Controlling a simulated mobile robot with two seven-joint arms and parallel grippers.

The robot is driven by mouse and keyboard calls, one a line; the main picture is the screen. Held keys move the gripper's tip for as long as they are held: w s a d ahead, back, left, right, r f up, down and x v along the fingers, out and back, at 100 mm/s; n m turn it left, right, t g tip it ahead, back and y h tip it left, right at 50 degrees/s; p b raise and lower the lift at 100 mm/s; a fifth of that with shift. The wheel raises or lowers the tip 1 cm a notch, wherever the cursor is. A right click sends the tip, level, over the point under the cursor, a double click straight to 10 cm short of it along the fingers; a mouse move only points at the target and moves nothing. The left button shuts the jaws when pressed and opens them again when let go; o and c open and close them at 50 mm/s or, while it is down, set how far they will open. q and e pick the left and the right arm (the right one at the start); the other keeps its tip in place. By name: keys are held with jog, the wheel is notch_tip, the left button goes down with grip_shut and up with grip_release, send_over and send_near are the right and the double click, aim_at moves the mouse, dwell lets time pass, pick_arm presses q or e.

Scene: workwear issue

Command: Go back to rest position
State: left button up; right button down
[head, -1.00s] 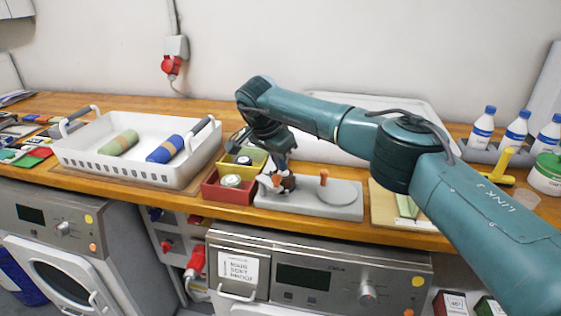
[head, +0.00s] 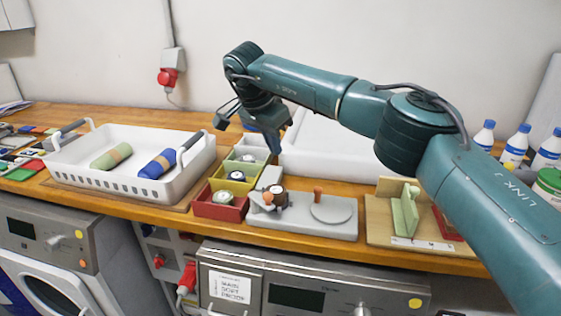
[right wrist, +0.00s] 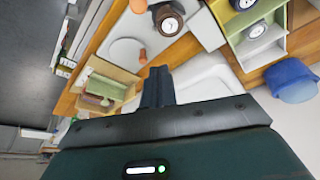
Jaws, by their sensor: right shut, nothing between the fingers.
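My right gripper (head: 275,150) hangs from the teal arm above the counter, behind the grey fixture. Its fingers are shut with nothing between them, as the right wrist view (right wrist: 157,72) also shows. The grey fixture (head: 290,230) holds a dark round piece (head: 279,192) at its left, beside an orange knob and a grey disc. The fingers are apart from the round piece, which also shows in the right wrist view (right wrist: 168,19). My left gripper is in neither view.
A row of white, yellow and red bins (head: 206,209) holds round pieces left of the fixture. A white basket (head: 120,183) holds green and blue rolls. A wooden stand (head: 380,231) is at the right, with white bottles (head: 516,147) behind. A white tub (head: 330,165) stands behind the fixture.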

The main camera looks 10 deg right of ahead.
jog(key=shift+s+a+r, duration=0.1)
jog(key=shift+a+r, duration=0.1)
jog(key=shift+r, duration=0.5)
